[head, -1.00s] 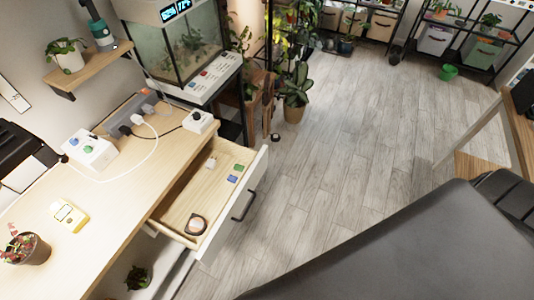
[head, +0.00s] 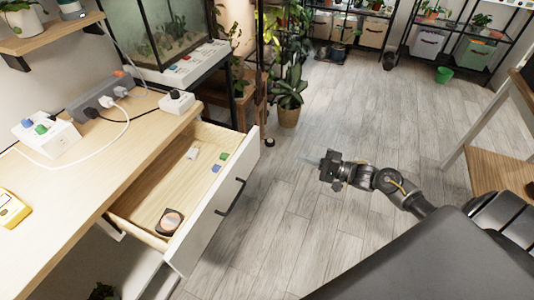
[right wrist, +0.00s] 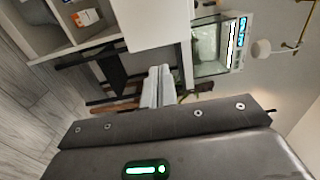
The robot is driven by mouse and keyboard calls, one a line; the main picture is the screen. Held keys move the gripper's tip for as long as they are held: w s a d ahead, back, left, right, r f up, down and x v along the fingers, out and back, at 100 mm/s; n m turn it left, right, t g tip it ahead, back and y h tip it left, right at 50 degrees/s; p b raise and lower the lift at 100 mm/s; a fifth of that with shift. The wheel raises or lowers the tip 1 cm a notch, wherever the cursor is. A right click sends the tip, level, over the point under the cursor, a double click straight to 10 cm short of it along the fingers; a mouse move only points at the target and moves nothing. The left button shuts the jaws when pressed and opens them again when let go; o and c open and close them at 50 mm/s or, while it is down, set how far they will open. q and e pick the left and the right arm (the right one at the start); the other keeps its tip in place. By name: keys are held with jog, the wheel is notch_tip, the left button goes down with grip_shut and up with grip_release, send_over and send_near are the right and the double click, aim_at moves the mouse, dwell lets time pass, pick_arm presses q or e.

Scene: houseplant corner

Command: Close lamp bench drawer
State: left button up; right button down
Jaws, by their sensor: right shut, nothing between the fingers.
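The lamp bench (head: 110,165) stands at the left in the head view. Its drawer is pulled well out, with a white front (head: 215,217) and a dark bar handle (head: 230,197). My left gripper is not in view.
A power strip (head: 108,98) and a white socket box (head: 48,138) with a cable lie on the bench top. An aquarium stand (head: 180,70) and a potted plant (head: 289,95) are behind the drawer. The floor (head: 340,110) beyond my gripper is clear.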

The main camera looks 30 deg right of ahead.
send_near(258, 145)
jog(key=x, duration=0.5)
jog(key=shift+w, duration=0.1)
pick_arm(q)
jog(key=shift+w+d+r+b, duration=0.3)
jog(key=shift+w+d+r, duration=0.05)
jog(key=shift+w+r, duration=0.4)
pick_arm(e)
jog(key=shift+x, duration=0.85)
